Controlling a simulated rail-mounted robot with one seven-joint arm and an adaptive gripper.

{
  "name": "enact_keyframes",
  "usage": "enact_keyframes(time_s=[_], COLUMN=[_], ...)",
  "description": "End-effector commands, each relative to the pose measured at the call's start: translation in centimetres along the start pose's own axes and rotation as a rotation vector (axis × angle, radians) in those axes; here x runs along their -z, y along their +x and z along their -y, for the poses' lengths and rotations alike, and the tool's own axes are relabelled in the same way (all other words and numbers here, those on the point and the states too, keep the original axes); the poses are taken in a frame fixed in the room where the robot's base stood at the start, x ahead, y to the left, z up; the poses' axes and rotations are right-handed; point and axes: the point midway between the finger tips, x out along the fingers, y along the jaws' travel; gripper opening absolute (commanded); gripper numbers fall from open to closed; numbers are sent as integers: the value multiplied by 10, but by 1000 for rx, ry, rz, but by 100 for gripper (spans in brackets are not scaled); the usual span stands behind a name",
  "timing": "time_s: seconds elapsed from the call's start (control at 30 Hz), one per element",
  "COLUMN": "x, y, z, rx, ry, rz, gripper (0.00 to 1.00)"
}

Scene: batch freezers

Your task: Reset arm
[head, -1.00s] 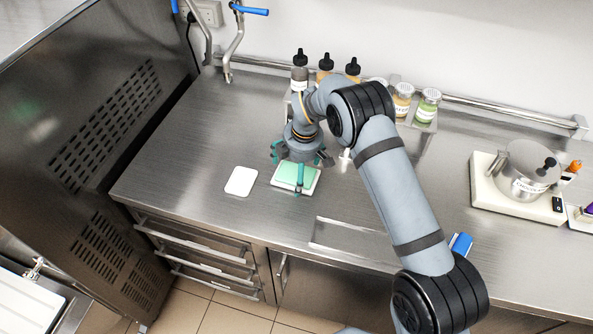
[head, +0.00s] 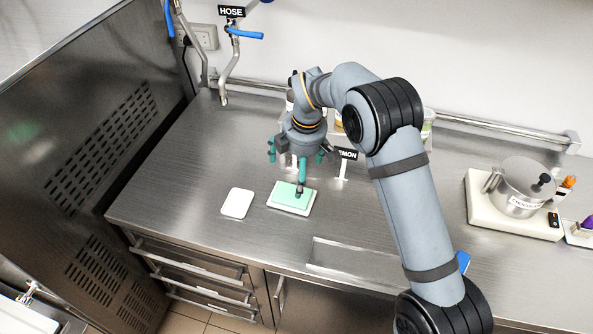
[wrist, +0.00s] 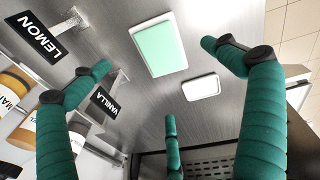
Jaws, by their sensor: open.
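My gripper (head: 300,165) is raised above the steel counter, pointing down, with its green fingers spread and nothing between them. In the wrist view my gripper (wrist: 165,90) also shows its green fingers wide apart. A white tray with a green top (head: 290,197) lies on the counter just below the gripper, apart from it as far as I can see. The same green-topped tray (wrist: 158,45) shows in the wrist view. A small white lid-like plate (head: 237,203) lies to its left, and it also shows in the wrist view (wrist: 201,87).
A rack with jars and LEMON (wrist: 38,38) and VANILLA (wrist: 104,102) signs stands behind the gripper. A steel pot (head: 520,190) sits on a white scale (head: 480,205) at the right. A hose tap (head: 226,75) is at the back left. The left counter is clear.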

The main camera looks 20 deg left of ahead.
Motion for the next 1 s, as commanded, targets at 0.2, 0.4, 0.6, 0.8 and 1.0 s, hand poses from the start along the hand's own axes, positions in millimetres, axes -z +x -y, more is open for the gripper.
enact_keyframes(time_s=[0.2,0.4,0.6,0.8,1.0], x=[0,0,0,1,1], y=[5,32,71,103,118], z=[0,1,1,0,0], rx=[1,4,5,3,1], ry=[-1,-1,1,-1,1], rz=[0,1,1,0,-1], gripper=[100,100,100,100,100])
